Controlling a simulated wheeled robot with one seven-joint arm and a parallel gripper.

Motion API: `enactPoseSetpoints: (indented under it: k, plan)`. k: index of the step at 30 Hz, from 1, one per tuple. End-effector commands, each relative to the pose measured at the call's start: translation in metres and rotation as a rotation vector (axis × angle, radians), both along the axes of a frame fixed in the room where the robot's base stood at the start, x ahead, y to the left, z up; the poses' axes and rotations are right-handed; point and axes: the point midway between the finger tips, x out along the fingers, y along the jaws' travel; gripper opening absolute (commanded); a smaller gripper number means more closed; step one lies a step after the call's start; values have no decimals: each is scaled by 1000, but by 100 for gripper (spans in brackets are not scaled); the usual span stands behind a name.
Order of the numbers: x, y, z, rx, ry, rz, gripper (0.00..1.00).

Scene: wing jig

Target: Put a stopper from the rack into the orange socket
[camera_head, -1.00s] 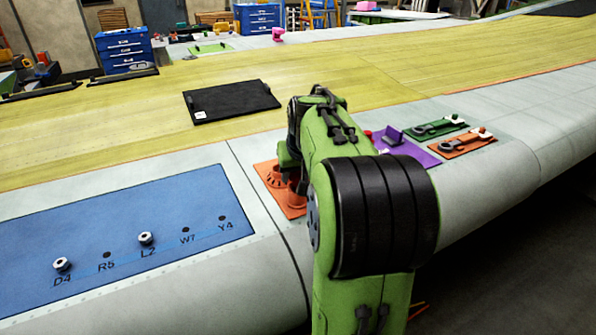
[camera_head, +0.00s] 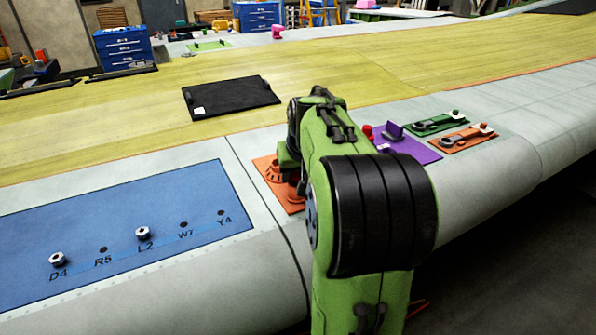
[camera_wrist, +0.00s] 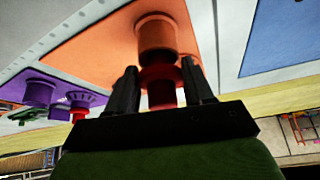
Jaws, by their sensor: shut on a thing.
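My gripper (camera_wrist: 163,88) is shut on a red stopper (camera_wrist: 162,92) in the wrist view. An orange round socket (camera_wrist: 155,36) on an orange plate (camera_wrist: 88,45) lies straight in line with the stopper. The stopper's flange meets or overlaps the socket's near end; I cannot tell if it is seated. In the head view, the orange plate (camera_head: 264,165) and part of an orange ring-shaped piece (camera_head: 275,176) show left of my arm. A red piece (camera_head: 367,131) stands on the purple plate (camera_head: 425,153).
A blue panel (camera_head: 120,235) with labelled holes and two pale knobs (camera_head: 57,259) (camera_head: 143,233) lies at the left. Green (camera_head: 438,124) and orange (camera_head: 465,138) plates with wrench-shaped parts lie right of the purple plate. A black panel (camera_head: 230,100) lies beyond my arm.

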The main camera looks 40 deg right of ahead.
Motion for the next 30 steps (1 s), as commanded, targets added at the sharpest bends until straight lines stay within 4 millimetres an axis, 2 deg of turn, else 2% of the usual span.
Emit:
enactPoseSetpoints:
  k: [26,27,30]
  plan:
    - [0,0,-15,0,0,0,18]
    - [0,0,-15,0,0,0,55]
    - [0,0,-15,0,0,0,70]
